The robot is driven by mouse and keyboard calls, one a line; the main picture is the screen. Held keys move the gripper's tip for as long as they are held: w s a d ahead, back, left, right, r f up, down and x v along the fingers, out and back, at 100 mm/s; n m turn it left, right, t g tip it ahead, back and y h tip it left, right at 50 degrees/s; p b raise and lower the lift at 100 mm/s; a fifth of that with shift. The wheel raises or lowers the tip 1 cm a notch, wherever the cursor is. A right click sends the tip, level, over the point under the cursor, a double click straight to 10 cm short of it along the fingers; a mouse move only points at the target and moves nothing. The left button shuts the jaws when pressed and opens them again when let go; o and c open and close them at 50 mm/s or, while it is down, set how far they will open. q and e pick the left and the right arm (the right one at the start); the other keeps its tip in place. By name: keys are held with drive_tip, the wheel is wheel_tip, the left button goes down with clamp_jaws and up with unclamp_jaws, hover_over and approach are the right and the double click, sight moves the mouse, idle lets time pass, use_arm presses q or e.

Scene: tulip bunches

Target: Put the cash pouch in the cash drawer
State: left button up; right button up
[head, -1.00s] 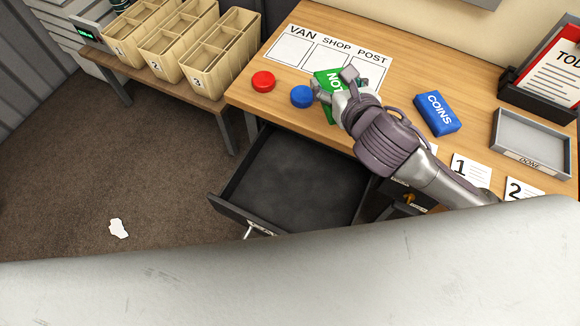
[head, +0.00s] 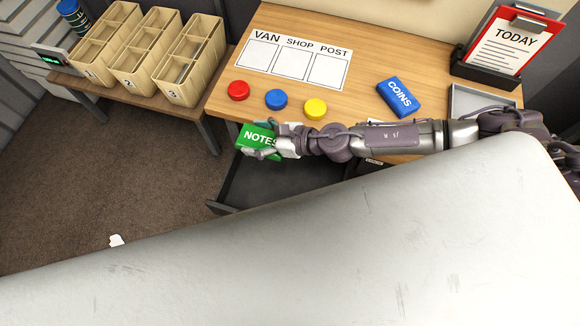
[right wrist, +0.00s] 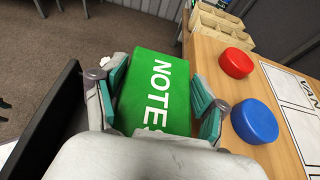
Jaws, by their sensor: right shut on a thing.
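A green pouch marked NOTES (head: 257,138) is held between the fingers of my right gripper (head: 268,146), off the desk top. In the right wrist view the pouch (right wrist: 155,90) sits between both pads of the right gripper (right wrist: 158,100). The open drawer (head: 290,182) is below the desk's front edge, with a dark interior; my arm and my white body hide much of it. The pouch appears above the drawer's back left part. A blue pouch marked COINS (head: 399,98) lies on the desk. My left gripper is not in view.
Red (head: 238,90), blue (head: 276,99) and yellow (head: 316,109) discs lie near the desk's front edge, below a VAN SHOP POST sheet (head: 294,60). A grey tray (head: 456,101) and a TODAY clipboard (head: 512,42) are at right. Numbered bins (head: 180,92) stand on a left bench.

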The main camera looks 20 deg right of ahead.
drive_tip(key=b, duration=0.9)
hover_over(264, 172)
wheel_tip(264, 172, down, 14)
drive_tip(key=shift+f, duration=0.1)
drive_tip(key=shift+f+b, duration=0.95)
drive_tip(key=shift+f, duration=1.15)
drive_tip(key=shift+f, duration=0.2)
drive_tip(key=o, duration=1.3)
